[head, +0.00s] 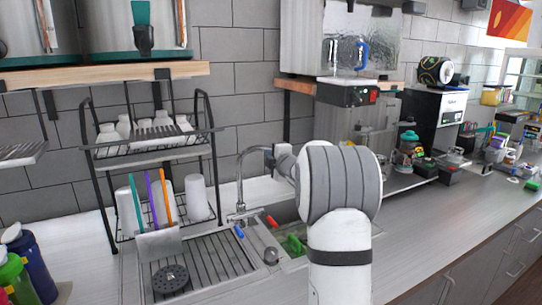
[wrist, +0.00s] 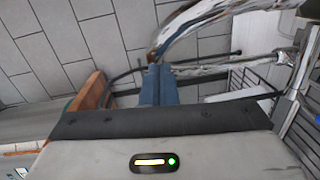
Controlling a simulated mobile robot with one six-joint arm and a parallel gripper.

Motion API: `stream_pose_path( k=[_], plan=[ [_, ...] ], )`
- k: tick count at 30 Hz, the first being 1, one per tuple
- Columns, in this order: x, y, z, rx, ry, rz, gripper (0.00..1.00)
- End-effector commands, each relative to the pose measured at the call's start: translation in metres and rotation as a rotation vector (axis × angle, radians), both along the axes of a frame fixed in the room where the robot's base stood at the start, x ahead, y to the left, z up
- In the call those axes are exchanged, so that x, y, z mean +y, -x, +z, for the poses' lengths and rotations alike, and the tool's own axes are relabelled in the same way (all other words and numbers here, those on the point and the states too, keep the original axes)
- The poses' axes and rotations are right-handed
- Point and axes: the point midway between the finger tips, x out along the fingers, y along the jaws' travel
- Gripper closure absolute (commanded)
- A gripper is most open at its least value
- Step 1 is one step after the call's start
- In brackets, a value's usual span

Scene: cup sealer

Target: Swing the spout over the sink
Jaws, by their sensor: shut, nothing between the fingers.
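The chrome spout (head: 241,170) rises from the back edge of the sink (head: 285,213) and arcs to the right. Its end is near my wrist in the head view. In the wrist view the curved spout (wrist: 200,22) runs from the upper right down to the fingertips. My gripper (wrist: 154,70) is shut, with its blue fingers together and nothing between them. The fingertips are beside the spout's lower end; I cannot tell whether they touch. In the head view my arm hides the fingers and part of the basin.
A black wire rack (head: 150,150) with white cups stands left of the spout. The ribbed drainboard (head: 215,250) lies in front of it. Blue (head: 239,231) and red (head: 271,222) handles are near the spout's base. A sealing machine (head: 350,115) stands behind my arm.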

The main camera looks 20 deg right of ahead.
Motion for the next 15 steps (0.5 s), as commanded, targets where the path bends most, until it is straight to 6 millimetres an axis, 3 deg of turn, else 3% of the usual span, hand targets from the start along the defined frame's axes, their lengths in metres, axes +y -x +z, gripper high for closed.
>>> stream_pose_path(
  k=[9, 15],
  plan=[
    [-0.036, -0.025, 0.000, 0.000, 0.000, -0.003, 1.00],
    [-0.048, -0.037, 0.001, 0.000, 0.000, -0.003, 1.00]
  ],
)
